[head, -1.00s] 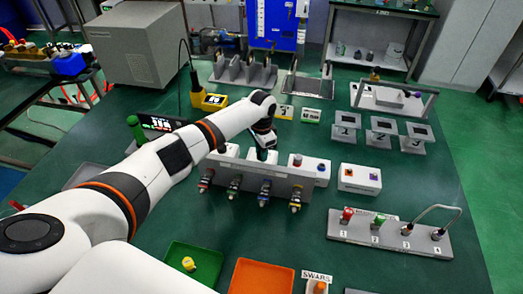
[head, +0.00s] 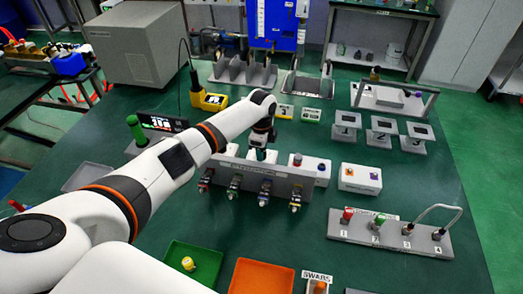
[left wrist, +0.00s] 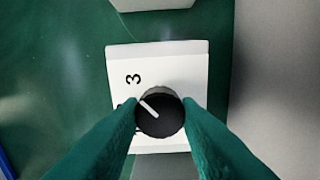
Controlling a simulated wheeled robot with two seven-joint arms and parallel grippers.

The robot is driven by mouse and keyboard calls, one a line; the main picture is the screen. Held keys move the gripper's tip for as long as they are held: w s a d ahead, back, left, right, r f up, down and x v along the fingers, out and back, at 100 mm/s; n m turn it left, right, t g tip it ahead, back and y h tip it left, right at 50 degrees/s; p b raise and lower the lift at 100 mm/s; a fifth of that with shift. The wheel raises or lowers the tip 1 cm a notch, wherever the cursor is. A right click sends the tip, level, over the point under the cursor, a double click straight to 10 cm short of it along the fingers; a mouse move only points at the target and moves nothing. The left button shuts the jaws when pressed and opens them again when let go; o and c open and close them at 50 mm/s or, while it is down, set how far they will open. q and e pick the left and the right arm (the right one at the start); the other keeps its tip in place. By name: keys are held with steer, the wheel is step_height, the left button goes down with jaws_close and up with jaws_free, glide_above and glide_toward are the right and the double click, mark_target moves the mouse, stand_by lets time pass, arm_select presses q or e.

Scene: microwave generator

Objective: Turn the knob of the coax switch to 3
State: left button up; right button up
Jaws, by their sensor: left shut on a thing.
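The coax switch is a white box (left wrist: 178,66) in the left wrist view, with a round black knob (left wrist: 160,118) on its face. A white pointer line on the knob points up and left. A printed 3 shows above and left of the knob; another mark beside it is partly hidden by a finger. My left gripper (left wrist: 160,116) has its green fingers shut on the knob from both sides. In the head view my left gripper (head: 261,153) reaches down behind the grey panel and hides the knob. My right gripper is not in view.
A grey panel (head: 262,183) with several coloured connectors stands in front of the switch. A white box with buttons (head: 360,179) is to the right. A grey bar with connectors (head: 390,233) and green (head: 204,258) and orange trays (head: 261,277) lie nearer. Green table around is partly clear.

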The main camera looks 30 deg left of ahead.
arm_select(q)
steer(key=shift+m, duration=0.3)
steer(key=o, duration=1)
steer(key=shift+r, duration=0.15)
step_height(320, 180, up, 12)
steer(key=shift+f+b, duration=0.1)
steer(key=shift+b, duration=0.7)
